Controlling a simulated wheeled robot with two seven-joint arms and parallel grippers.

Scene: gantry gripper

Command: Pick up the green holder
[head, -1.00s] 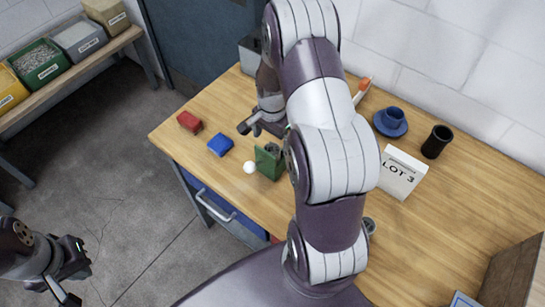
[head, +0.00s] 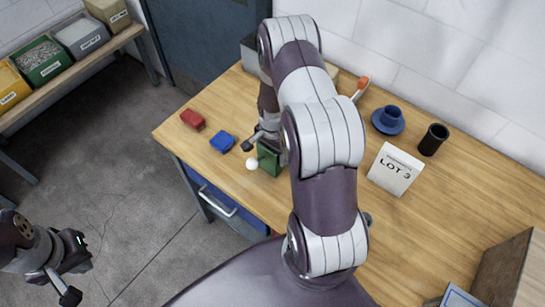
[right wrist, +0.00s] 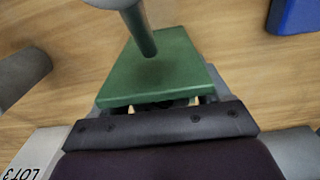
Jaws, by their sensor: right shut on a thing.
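The green holder (head: 268,160) stands on the wooden table, a small green block partly hidden behind my right arm. In the right wrist view the green holder (right wrist: 160,75) lies right against the jaws, and a dark rod with a pale round end stands out from it. My right gripper (head: 267,143) is down at the holder and shut on it; its fingertips are mostly hidden. A white ball (head: 252,164) shows at the holder's left side. My left gripper (head: 72,268) is open and empty over the floor at the lower left.
A blue block (head: 222,142) and a red block (head: 193,119) lie left of the holder. The table's front edge is close to the holder.

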